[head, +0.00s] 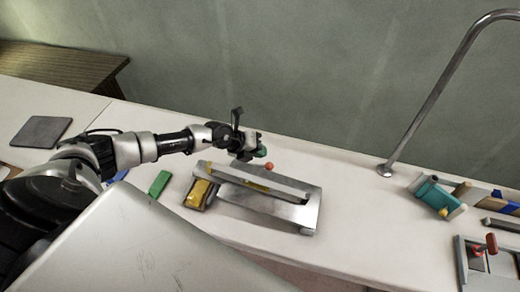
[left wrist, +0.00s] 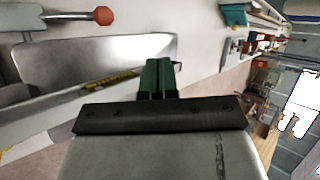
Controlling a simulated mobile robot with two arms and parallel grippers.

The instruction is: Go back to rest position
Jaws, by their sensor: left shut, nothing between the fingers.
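My left arm comes in from the left in the head view and reaches over the white counter. Its gripper (head: 261,152) is above the back edge of a silver metal trough-like fixture (head: 308,217). In the left wrist view the green fingertips of my left gripper (left wrist: 158,77) are together with nothing between them. The metal fixture also shows there (left wrist: 92,60), behind and left of the fingers. A red knob (head: 270,166) is just below the gripper in the head view; it also shows in the left wrist view (left wrist: 103,15). My right gripper is not in view.
A yellow block in a tray (head: 197,193) and a green block (head: 159,184) lie left of the fixture. A grey square plate (head: 41,131) lies far left. A curved metal pipe (head: 432,97) rises at right, near a teal part (head: 432,194). Counter between fixture and pipe is clear.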

